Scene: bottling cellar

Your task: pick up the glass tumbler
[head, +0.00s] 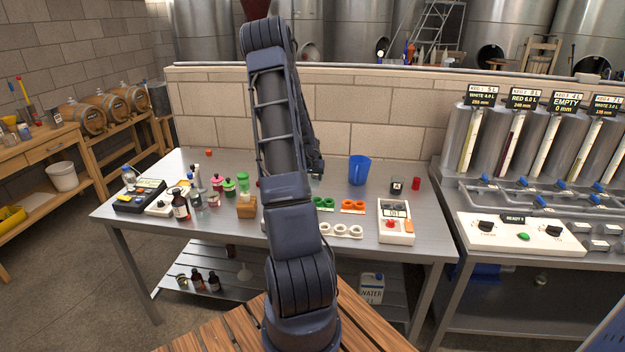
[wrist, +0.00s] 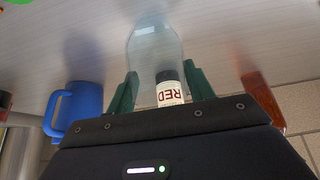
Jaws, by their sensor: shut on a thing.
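The glass tumbler (wrist: 153,48) is clear and pale, and shows in the wrist view between the two green fingers of my gripper (wrist: 160,84). The fingers are shut on it from both sides. In the head view my gripper (head: 315,170) is over the back middle of the metal table, mostly hidden behind my arm. The tumbler is too small and covered there to make out clearly. I cannot tell whether its base touches the tabletop.
A blue jug (head: 359,170) stands right of my gripper; it also shows in the wrist view (wrist: 82,108). A RED-labelled container (wrist: 170,91) appears between the fingers. An orange-red thing (wrist: 262,98) is nearby. Bottles crowd the left of the table (head: 345,258); a brick wall (head: 400,120) stands behind.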

